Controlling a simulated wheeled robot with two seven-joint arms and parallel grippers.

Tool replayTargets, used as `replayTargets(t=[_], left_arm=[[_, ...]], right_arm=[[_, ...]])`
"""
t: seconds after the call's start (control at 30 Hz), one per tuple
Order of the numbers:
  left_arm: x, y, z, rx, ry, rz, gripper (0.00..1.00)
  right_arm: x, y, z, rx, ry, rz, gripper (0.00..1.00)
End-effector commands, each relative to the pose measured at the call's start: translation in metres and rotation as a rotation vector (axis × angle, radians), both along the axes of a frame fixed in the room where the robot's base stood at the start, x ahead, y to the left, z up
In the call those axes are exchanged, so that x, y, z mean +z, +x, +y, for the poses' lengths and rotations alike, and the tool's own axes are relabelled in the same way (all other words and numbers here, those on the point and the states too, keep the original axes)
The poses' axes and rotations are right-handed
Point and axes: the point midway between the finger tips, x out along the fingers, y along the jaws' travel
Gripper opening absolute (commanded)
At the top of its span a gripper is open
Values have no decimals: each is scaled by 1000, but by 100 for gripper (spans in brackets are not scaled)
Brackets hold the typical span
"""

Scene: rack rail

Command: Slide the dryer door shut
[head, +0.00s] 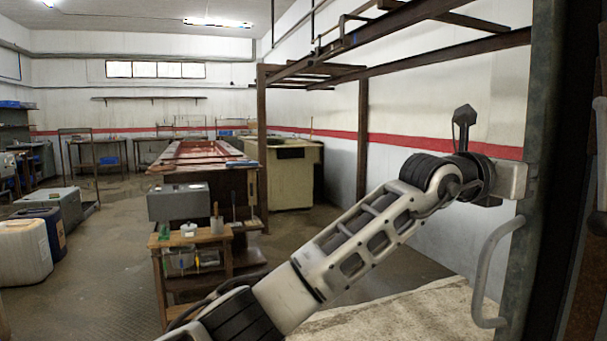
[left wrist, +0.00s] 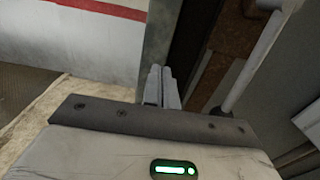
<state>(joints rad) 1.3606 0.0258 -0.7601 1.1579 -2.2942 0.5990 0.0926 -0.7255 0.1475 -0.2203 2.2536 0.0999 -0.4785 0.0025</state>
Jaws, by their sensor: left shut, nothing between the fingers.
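The dryer door shows in the head view as a tall grey-green upright panel (head: 544,120) at the right, with a curved grey handle (head: 482,272) low on its left side. My left gripper (head: 522,181) is shut and empty, at the door's left edge above the handle. In the left wrist view its fingers (left wrist: 161,87) are together, in front of the grey-green upright (left wrist: 161,40). I cannot tell whether they touch it. My right gripper is in neither view.
A dark gap (left wrist: 187,45) lies right of the upright, with a grey bar (left wrist: 255,60) beyond it. A dark metal frame (head: 363,140) stands behind my arm. A wooden stand (head: 195,262) with a grey box is left.

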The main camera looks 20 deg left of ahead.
Motion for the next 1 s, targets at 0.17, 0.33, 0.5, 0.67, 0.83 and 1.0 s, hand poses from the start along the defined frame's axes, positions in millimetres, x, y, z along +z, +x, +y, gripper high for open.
replayTargets(t=[0.17, 0.33, 0.5, 0.67, 0.83, 1.0], left_arm=[[4, 18, -16, 9, 0, 3, 0], [2, 27, -26, 9, 0, 1, 0], [1, 30, -29, 10, -3, -1, 0], [2, 30, -31, 8, -4, -5, 0], [3, 29, -31, 7, -5, -6, 0], [5, 29, -31, 6, -7, -7, 0]], right_arm=[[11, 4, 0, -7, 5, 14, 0], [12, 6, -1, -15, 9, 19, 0], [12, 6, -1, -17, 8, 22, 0], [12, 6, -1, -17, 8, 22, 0], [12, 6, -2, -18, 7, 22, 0], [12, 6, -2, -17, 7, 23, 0]])
